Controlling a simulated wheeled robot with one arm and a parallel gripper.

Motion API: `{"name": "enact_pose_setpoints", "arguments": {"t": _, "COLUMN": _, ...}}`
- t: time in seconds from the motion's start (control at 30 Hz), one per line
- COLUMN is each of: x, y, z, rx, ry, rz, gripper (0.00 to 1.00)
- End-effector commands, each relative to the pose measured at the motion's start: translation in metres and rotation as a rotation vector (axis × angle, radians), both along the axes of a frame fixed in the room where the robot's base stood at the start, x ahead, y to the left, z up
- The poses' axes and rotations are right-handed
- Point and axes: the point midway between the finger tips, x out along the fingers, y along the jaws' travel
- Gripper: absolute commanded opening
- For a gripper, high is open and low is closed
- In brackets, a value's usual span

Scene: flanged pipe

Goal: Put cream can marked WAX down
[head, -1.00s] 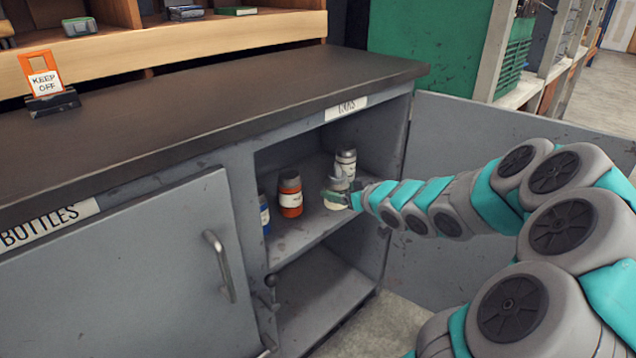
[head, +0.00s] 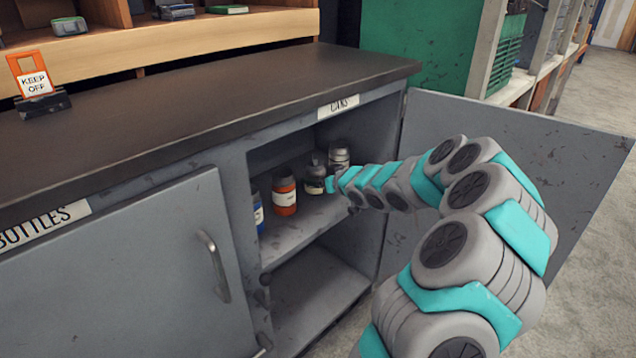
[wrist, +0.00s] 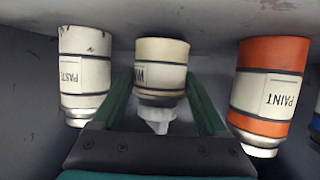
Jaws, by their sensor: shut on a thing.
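The cream can marked WAX (wrist: 160,68) is between the two green fingers of my gripper (wrist: 160,85) in the wrist view, which shows the scene upside down. My gripper is shut on it. The can has a pale nozzle. In the head view the can (head: 314,184) looks dark in the shade, inside the open cabinet over the upper shelf (head: 290,238). It is upright. Its base is at or very close to the shelf; I cannot tell whether they touch. My arm hides part of it.
A white PASTE can (wrist: 85,72) stands on one side and an orange PAINT can (wrist: 268,88) on the other, both apart from my fingers. A blue can (head: 257,210) stands beyond the orange one. The open door (head: 520,165) is right of my arm.

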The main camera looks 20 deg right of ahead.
Motion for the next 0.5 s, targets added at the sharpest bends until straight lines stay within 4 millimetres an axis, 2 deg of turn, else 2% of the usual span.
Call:
{"name": "enact_pose_setpoints", "arguments": {"t": 0.1, "x": 0.0002, "y": 0.0, "z": -0.0072, "rx": 0.002, "ry": -0.004, "rz": -0.001, "gripper": 0.45}}
{"name": "enact_pose_setpoints", "arguments": {"t": 0.5, "x": -0.0002, "y": 0.0, "z": -0.0107, "rx": -0.001, "ry": -0.002, "rz": 0.0, "gripper": 0.45}}
